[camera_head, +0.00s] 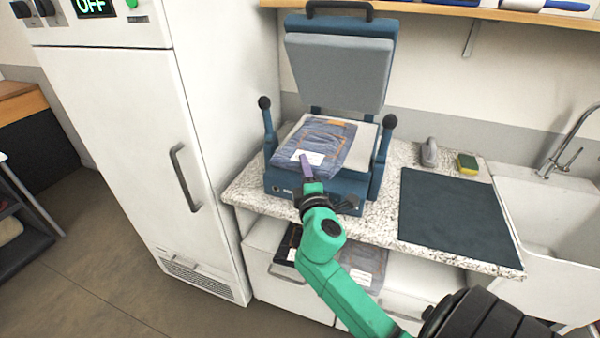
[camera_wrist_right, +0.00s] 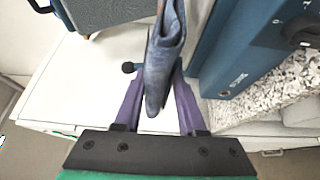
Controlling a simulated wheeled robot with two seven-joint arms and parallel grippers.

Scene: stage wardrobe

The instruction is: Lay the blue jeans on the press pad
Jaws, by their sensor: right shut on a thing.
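The folded blue jeans (camera_head: 325,138), with a white label near the front edge, are over the pale press pad (camera_head: 360,148) of the open blue press. Bare pad shows to their right and behind them. My right gripper (camera_head: 306,168) is shut on their front edge. In the right wrist view the jeans (camera_wrist_right: 165,62) hang between the purple fingers (camera_wrist_right: 155,100). I cannot tell whether the jeans rest fully on the pad. My left gripper is not in view.
The press's grey upper plate (camera_head: 338,70) stands raised. Black-knobbed levers flank the pad. A dark mat (camera_head: 452,210), a sponge (camera_head: 467,163) and a sink (camera_head: 555,190) are to the right. A white cabinet (camera_head: 130,130) stands left. Folded garments (camera_head: 365,265) lie below the counter.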

